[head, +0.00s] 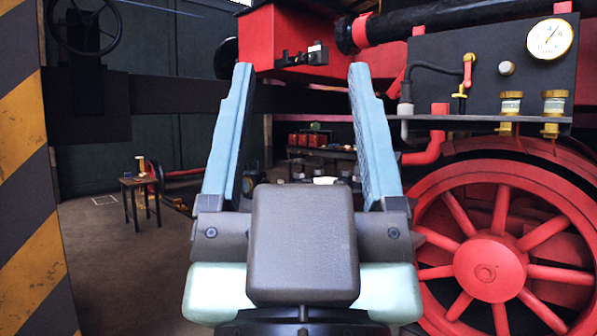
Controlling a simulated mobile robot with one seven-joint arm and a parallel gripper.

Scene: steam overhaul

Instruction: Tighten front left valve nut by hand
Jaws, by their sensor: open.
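My gripper (301,72) is in the middle of the head view, pointing away from me. Its two blue fingers stand wide apart with nothing between them. A black panel (440,70) on the red machine at the right carries a round white gauge (549,38) and black and red pipework. Two brass-capped fittings, a left one (510,104) and a right one (554,106), stand along its lower edge. My gripper is left of the panel and apart from it. I cannot tell which part is the front left valve nut.
A large red spoked wheel (490,262) fills the lower right. A black and yellow striped upright (28,180) stands close at the left. A small wooden stool (138,190) and a workbench (325,153) are farther back.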

